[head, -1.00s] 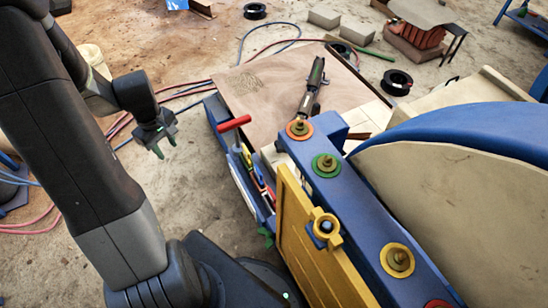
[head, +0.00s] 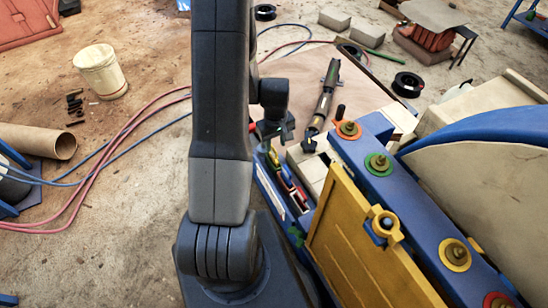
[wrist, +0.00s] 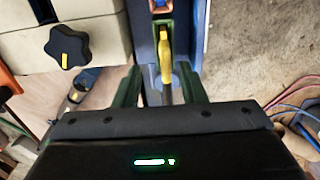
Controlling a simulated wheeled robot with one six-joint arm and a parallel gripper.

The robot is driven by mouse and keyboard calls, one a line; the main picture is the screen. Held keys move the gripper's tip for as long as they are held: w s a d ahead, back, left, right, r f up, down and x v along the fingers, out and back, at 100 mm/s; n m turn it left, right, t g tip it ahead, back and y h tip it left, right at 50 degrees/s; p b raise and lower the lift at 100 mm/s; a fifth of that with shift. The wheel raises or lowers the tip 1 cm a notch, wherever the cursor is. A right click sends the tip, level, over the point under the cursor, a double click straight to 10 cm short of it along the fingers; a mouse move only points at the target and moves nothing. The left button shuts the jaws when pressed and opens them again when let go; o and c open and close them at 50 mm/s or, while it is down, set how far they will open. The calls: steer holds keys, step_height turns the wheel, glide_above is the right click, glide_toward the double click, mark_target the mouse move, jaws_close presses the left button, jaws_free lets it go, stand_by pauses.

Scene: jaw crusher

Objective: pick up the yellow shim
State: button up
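The yellow shim (wrist: 165,55) stands on edge in a narrow blue trough (wrist: 180,20) in the wrist view. In the head view the shim (head: 273,158) is a small yellow patch at the far end of the trough, just below my gripper. My gripper (wrist: 160,82) is open, with its green fingers spread to either side of the line of the shim. Nothing is held between the fingers. In the head view my gripper (head: 268,135) is above the trough's far end, partly hidden by my arm. The shim's lower part is hidden in the trough.
Other coloured pieces (head: 287,178) sit in the trough. A black star knob (wrist: 67,45) on a pale block stands left of my gripper in the wrist view. The yellow panel (head: 360,245) and blue beam (head: 410,200) lie to the right.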

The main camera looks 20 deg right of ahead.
mark_target(274, 149)
steer(key=shift+a+f+p, duration=0.15)
steer(key=shift+f+p, duration=0.15)
steer(key=shift+f, duration=1.15)
steer(key=shift+a+f+p, duration=0.15)
steer(key=shift+f+p, duration=0.15)
steer(key=shift+f, duration=1.15)
jaws_close()
